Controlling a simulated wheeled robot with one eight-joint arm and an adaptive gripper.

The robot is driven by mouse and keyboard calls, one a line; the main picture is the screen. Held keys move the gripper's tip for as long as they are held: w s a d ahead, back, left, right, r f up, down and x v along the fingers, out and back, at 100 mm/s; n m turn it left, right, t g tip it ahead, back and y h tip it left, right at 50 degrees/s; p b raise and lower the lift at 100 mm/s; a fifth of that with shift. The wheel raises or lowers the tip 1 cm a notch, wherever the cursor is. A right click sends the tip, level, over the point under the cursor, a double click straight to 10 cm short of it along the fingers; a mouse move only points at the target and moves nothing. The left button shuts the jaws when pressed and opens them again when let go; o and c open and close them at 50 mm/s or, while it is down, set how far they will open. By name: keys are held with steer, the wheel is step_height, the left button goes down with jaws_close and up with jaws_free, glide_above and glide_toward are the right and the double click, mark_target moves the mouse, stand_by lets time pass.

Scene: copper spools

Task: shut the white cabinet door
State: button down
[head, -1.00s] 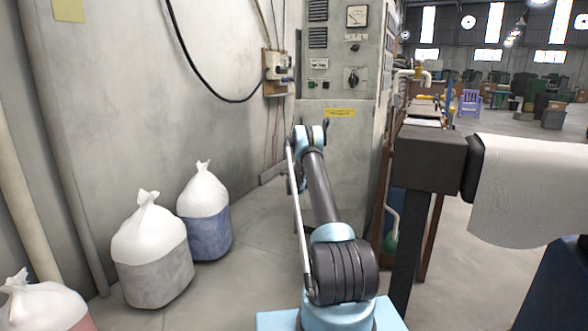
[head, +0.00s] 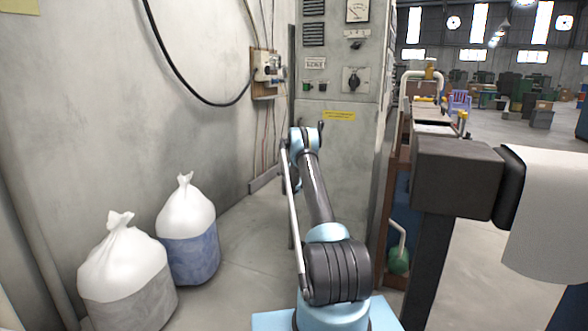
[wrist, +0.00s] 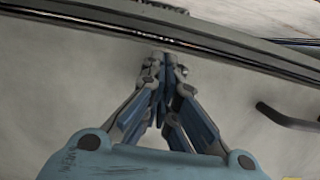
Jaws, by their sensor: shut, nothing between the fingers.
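The tall off-white cabinet (head: 345,160) stands ahead of me in the head view, with a gauge, a rotary switch and a yellow label on its front. A narrow dark upright edge (head: 291,70) runs along its left side; I cannot tell for sure whether it is the door seen edge-on. My gripper (wrist: 162,72) is shut and empty in the wrist view, in front of a pale surface (wrist: 60,80). A dark bar handle (wrist: 285,118) shows to its right. Whether the fingertips touch the surface is unclear. The head view hides the gripper behind my arm.
Two tied bags, one grey and white (head: 125,275) and one blue and white (head: 188,230), stand on the floor at left. A dark-framed stand (head: 455,175) with a white roll (head: 550,200) is close at right. A wall box (head: 266,72) has hanging cables.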

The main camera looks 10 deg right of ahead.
steer(key=shift+w+r, duration=0.2)
steer(key=shift+w, duration=0.45)
